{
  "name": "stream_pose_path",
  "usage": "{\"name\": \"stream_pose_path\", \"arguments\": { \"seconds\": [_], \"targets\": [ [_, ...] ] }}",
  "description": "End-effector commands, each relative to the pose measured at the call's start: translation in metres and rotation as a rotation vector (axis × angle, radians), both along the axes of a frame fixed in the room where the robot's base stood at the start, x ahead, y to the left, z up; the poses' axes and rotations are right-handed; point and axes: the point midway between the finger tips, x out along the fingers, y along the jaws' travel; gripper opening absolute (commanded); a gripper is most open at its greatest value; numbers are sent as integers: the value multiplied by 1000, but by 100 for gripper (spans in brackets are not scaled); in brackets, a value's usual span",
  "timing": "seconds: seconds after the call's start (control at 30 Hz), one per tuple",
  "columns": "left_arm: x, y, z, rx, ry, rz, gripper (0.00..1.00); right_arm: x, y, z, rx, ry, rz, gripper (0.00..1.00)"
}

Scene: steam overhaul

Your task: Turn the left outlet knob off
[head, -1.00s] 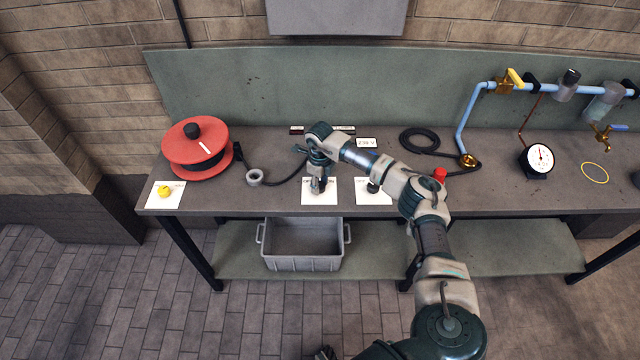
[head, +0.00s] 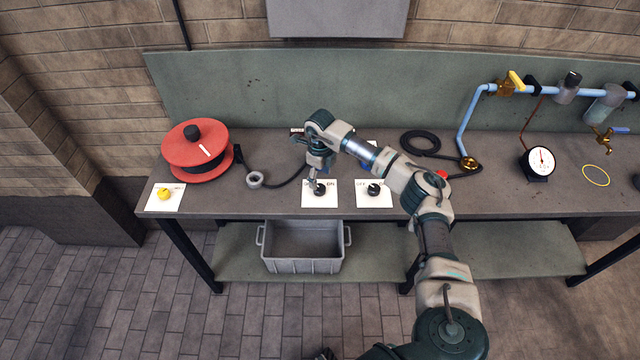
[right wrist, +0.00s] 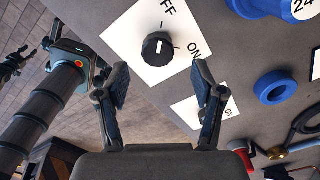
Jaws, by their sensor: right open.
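The left outlet knob (head: 320,189) is a black round knob on a white plate marked OFF and ON, on the bench. In the right wrist view the knob (right wrist: 158,48) lies just beyond my fingertips, and its white mark points up, roughly toward the tick by OFF. My right gripper (head: 312,184) is open and empty, just left of and above the knob; its two fingers (right wrist: 160,82) are apart with nothing between them. What looks like my left gripper (right wrist: 14,63) is small and dark at the left edge of the right wrist view; its jaw state is unclear.
A second black knob (head: 374,188) on a similar plate stands to the right. A yellow knob (head: 165,194) and a red reel (head: 197,152) are at the left. A pressure gauge (head: 540,161) and pipes stand right. A grey bin (head: 303,264) sits below.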

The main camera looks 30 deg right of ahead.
Motion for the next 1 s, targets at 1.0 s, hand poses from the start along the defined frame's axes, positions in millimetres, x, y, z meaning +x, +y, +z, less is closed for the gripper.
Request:
{"name": "stream_pose_path", "arguments": {
  "seconds": [1.0],
  "targets": [
    [2,0,0,1,1,1,40,2,1,68,9,-2,6,68]
  ]
}}
